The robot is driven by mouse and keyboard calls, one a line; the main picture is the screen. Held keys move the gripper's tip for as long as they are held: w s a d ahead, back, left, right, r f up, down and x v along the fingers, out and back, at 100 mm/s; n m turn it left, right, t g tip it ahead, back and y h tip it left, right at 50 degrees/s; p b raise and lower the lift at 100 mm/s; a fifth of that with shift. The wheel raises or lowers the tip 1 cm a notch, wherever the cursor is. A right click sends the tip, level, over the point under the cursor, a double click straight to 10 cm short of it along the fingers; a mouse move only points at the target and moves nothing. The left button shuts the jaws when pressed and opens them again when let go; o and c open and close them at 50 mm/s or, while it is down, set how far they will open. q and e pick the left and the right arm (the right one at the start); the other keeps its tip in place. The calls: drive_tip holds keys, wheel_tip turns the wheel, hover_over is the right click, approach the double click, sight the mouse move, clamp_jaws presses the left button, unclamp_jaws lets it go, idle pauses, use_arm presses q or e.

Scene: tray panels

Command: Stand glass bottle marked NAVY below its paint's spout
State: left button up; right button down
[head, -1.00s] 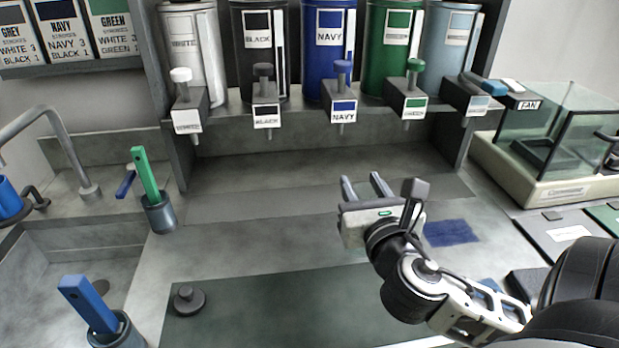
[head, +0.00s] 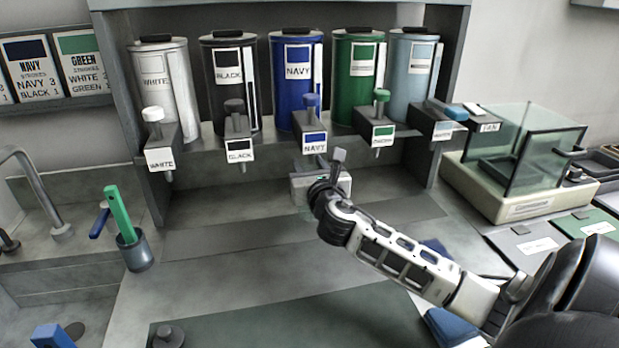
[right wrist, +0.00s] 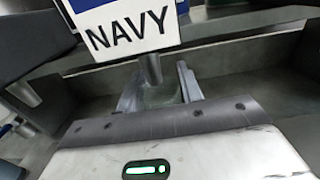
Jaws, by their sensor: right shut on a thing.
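The navy paint tank (head: 297,98) stands in the middle of the rack, with its NAVY-labelled spout block (head: 315,142) below. My right gripper (head: 318,186) is under that spout, reaching in from the lower right; its body hides its fingers in the head view. In the right wrist view the NAVY plate (right wrist: 130,30) hangs close above, and the grey spout (right wrist: 152,68) points down between my fingers. A clear, faint glass bottle (right wrist: 160,96) sits between the fingers, held shut, right by the spout's lower end. Its marking cannot be seen. My left gripper is out of view.
White (head: 160,155), black (head: 239,148) and green (head: 382,132) spout blocks flank the navy one. A glass-walled fan box (head: 520,165) stands at the right. A cup with a green-handled tool (head: 120,215) is at the left. The front counter is largely clear.

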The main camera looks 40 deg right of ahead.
drive_tip(key=shift+f+b, duration=0.3)
drive_tip(key=shift+f, duration=1.3)
drive_tip(key=c, duration=0.9)
unclamp_jaws()
drive_tip(key=shift+r, duration=0.15)
drive_tip(key=v, duration=1.2)
